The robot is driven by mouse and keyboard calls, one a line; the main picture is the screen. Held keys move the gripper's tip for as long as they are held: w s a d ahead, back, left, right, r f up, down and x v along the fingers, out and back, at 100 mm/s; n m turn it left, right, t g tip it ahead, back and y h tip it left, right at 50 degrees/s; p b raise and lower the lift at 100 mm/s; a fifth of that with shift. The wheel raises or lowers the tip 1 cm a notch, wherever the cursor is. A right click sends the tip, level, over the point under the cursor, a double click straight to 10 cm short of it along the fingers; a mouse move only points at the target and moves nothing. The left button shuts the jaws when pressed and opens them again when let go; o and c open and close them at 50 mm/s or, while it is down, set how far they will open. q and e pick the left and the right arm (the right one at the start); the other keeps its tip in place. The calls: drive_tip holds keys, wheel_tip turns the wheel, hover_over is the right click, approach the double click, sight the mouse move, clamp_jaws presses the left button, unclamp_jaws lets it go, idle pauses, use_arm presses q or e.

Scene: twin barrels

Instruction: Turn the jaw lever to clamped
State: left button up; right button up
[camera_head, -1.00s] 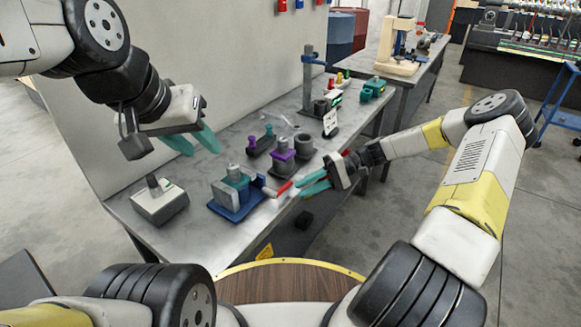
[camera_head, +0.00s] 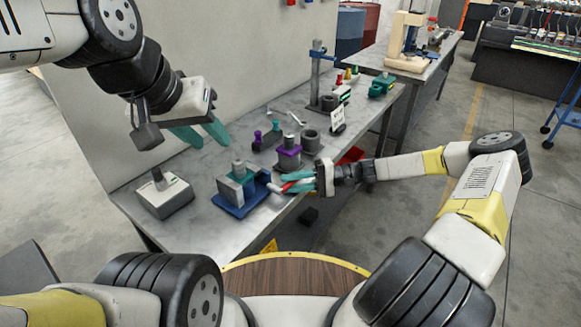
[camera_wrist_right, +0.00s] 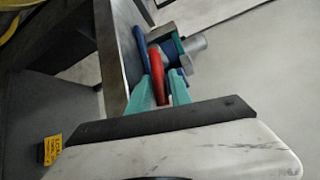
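The red jaw lever (camera_head: 289,186) sticks out from the right side of a clamp fixture with a blue base (camera_head: 240,207), a grey block and a teal piece. My right gripper (camera_head: 287,182) reaches in from the right at the lever. In the right wrist view, the red lever (camera_wrist_right: 158,78) lies between the two teal fingers (camera_wrist_right: 160,88). They look open around it, with a gap on the right side. The head view partly hides the lever behind the fingers. My left gripper (camera_head: 200,134) is open and empty above the back left of the bench.
A grey box with a knob (camera_head: 165,197) stands left of the fixture. A purple-topped block (camera_head: 289,152), a grey cylinder (camera_head: 311,141) and a tall post stand behind it. A red bin (camera_head: 351,155) shows beyond the bench's right edge. A yellow label is below.

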drive_tip(key=shift+a, duration=0.1)
drive_tip(key=shift+c, duration=0.3)
clamp_jaws()
idle(1.1)
